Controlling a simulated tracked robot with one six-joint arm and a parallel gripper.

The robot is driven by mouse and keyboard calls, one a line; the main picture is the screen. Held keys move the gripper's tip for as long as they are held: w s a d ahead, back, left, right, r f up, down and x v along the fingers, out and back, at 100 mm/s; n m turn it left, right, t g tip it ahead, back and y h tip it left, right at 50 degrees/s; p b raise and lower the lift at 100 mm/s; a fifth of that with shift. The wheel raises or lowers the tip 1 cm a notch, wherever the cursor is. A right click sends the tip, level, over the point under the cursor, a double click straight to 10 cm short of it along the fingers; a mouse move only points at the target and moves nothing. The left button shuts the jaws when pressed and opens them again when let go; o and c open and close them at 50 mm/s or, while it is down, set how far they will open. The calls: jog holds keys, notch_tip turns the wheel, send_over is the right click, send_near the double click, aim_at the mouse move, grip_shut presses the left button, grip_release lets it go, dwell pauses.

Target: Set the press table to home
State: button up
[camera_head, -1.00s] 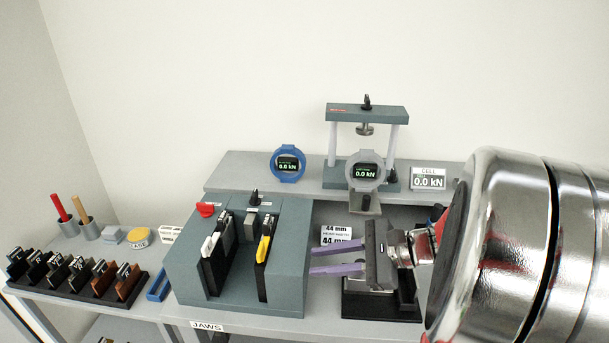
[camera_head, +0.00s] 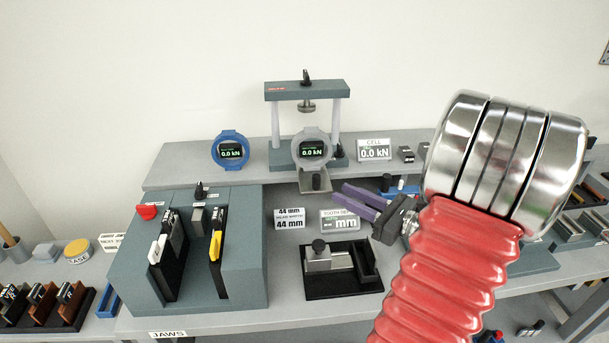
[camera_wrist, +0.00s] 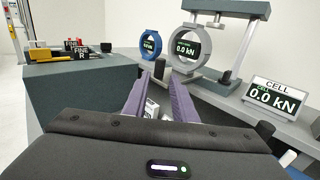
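The press stands on the back shelf, with a grey-green crosshead (camera_head: 308,91) on two pale posts. A black knob (camera_head: 306,76) tops it and a round metal foot (camera_head: 306,107) hangs beneath. A grey ring gauge (camera_head: 313,148) reading 0.0 kN hides much of the space under the foot. A small metal bracket (camera_head: 316,180) with a dark knob sits below the ring; I cannot tell which part is the press table. My gripper (camera_head: 340,193) is in front of the shelf, right of the bracket. Its purple fingers are apart and empty, pointing toward the ring in the wrist view (camera_wrist: 159,77).
A blue ring gauge (camera_head: 230,150) stands left of the press, and the CELL display (camera_head: 374,149) right. A jaw block (camera_head: 240,255) fills the front left. A black fixture (camera_head: 345,288) lies below my gripper. My arm covers the right.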

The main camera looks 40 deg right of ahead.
aim_at(305, 182)
jog(key=w+a, duration=0.1)
jog(key=w, duration=0.8)
jog(key=w+a, duration=0.1)
jog(key=w, duration=0.3)
jog(key=shift+w+a, duration=0.25)
jog(key=shift+a, duration=0.05)
grip_shut()
dwell(0.4)
